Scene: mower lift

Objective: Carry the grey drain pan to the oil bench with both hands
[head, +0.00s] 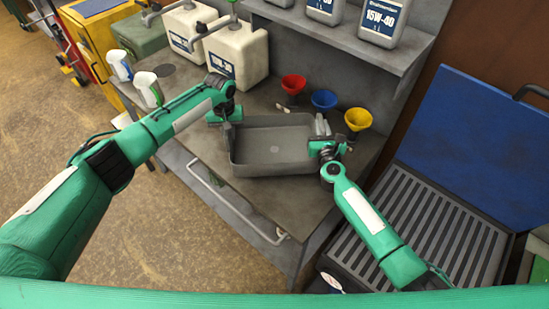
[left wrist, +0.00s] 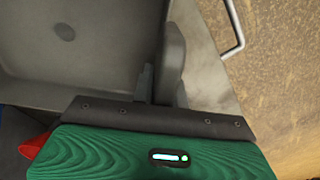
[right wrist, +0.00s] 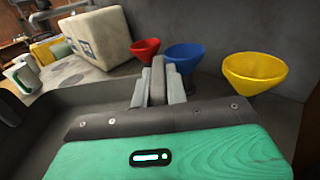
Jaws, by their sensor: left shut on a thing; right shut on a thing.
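The grey drain pan (head: 270,150) is a shallow rectangular tray over the grey bench top (head: 185,115); it looks level, and I cannot tell whether it rests on the top. My left gripper (head: 225,117) is shut on the pan's left end wall, and the left wrist view shows the pan (left wrist: 85,50) with the wall between the fingers (left wrist: 158,85). My right gripper (head: 322,140) is shut on the pan's right end, and its fingers (right wrist: 160,85) show in the right wrist view. The pan appears empty inside.
Red (head: 293,84), blue (head: 324,99) and yellow (head: 358,119) funnels stand behind the pan. White canisters (head: 237,52) and spray bottles (head: 150,88) stand at the left. A shelf (head: 340,35) overhangs the back. An open blue-lidded case with a ribbed tray (head: 420,235) is at the right.

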